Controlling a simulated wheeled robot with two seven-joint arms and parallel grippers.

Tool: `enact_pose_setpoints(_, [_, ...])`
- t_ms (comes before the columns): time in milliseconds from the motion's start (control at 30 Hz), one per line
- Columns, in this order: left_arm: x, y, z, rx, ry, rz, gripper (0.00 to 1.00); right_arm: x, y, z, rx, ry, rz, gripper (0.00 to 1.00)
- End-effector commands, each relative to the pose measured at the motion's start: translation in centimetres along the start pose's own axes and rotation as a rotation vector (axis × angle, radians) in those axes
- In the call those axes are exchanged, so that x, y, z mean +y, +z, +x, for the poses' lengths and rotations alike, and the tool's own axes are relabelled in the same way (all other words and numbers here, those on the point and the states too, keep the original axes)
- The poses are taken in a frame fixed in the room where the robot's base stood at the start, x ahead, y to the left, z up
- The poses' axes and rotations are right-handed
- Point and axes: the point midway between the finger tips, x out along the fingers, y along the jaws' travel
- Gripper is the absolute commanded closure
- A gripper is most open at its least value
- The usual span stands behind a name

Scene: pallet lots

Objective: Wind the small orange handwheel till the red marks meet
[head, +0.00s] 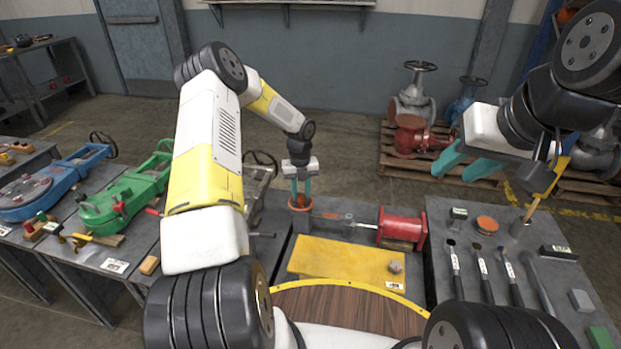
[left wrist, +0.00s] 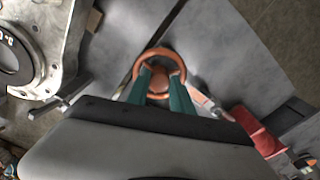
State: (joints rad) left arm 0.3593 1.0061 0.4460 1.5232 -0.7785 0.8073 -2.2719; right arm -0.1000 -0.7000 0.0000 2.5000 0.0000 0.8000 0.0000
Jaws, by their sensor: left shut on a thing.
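The small orange handwheel (head: 300,203) stands at the far end of the middle bench, beside a grey fitting. In the left wrist view the handwheel (left wrist: 181,62) shows as a ring with a round hub between my fingers. My left gripper (head: 301,196) points down at it, its teal fingers shut on the handwheel. It also shows in the left wrist view (left wrist: 158,88). The red marks cannot be made out in either view. My right gripper (head: 465,168) is held up at the right, teal fingers apart and empty.
A red flanged cylinder (head: 401,227) lies right of the handwheel. A yellow mat (head: 340,262) covers the bench in front. Tools lie on the right bench (head: 478,222). Green (head: 122,195) and blue (head: 62,183) valve bodies sit on the left benches. Valves stand on a pallet (head: 390,166) behind.

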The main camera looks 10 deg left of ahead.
Motion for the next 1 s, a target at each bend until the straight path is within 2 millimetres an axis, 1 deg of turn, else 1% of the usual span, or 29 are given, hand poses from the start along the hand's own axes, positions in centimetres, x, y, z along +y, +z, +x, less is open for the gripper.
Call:
enact_pose_setpoints(67, [-0.1,0.1,-0.1,-0.002,-0.001,0.0,1.0,0.0,0.0,0.0,0.0,0.0,0.0,0.62])
enact_pose_setpoints(100, [-0.1,0.1,-0.1,-0.002,-0.001,0.0,0.68,0.0,0.0,0.0,0.0,0.0,0.0,0.62])
enact_pose_setpoints(200, [0.0,0.1,-0.1,-0.002,-0.001,-0.001,0.51,0.0,0.0,0.0,0.0,0.0,0.0,0.62])
enact_pose_setpoints(467, [0.0,0.0,0.0,0.0,0.0,-0.001,0.51,0.0,0.0,0.0,0.0,0.0,0.0,0.62])
enact_pose_setpoints(567, [0.0,0.0,-0.4,-0.001,-0.001,-0.001,0.51,0.0,0.0,0.0,0.0,0.0,0.0,0.62])
enact_pose_setpoints(667, [0.0,0.1,-1.6,-0.003,-0.001,-0.003,0.51,0.0,0.0,0.0,0.0,0.0,0.0,0.62])
enact_pose_setpoints(900, [0.0,0.1,-5.7,-0.003,-0.001,-0.001,0.51,0.0,0.0,0.0,0.0,0.0,0.0,0.62])
enact_pose_setpoints(1000, [0.0,0.1,-6.9,-0.003,-0.001,-0.002,0.51,0.0,0.0,0.0,0.0,0.0,0.0,0.62])
